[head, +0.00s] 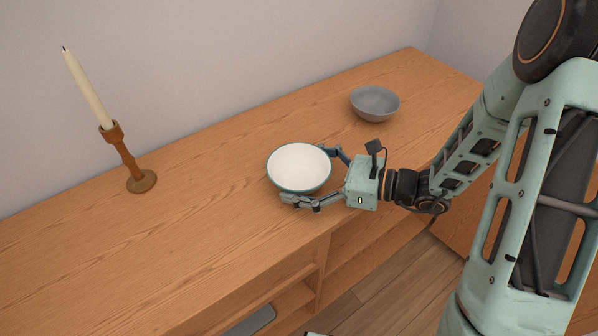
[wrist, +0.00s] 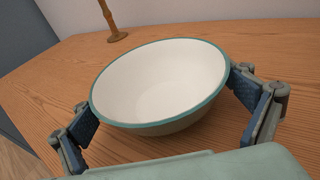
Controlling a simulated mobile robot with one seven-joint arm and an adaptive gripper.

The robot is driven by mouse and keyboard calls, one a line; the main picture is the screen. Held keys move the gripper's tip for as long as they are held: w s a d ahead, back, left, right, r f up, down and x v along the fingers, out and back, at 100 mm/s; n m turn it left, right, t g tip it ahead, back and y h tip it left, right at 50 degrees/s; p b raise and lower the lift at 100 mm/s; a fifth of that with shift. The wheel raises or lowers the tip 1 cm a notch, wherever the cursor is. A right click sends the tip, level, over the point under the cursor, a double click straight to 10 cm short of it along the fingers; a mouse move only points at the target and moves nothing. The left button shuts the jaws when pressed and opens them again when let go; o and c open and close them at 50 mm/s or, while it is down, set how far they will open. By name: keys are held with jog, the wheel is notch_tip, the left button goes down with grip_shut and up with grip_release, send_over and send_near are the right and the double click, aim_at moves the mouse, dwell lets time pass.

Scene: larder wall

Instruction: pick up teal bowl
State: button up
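The teal bowl (head: 299,168) has a white inside and a teal rim. It looks upright on the wooden counter. In the wrist view the bowl (wrist: 160,85) fills the middle. My gripper (head: 310,175) reaches in from the right, with its fingers spread wide on either side of the bowl. In the wrist view my gripper (wrist: 165,100) has one blue pad beside the bowl's left wall and the other beside its right wall. Both pads are very close to the wall; whether they touch it is unclear. The bowl's underside is hidden.
A grey bowl (head: 375,103) stands farther back on the wooden counter (head: 200,220). A wooden candlestick (head: 128,160) with a cream candle (head: 88,90) stands at the left by the wall. Open shelves (head: 285,305) lie below the front edge. The counter between the candlestick and teal bowl is clear.

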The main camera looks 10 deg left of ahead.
jog(key=c, duration=0.8)
jog(key=shift+c, duration=0.3)
jog(key=shift+r, duration=0.1)
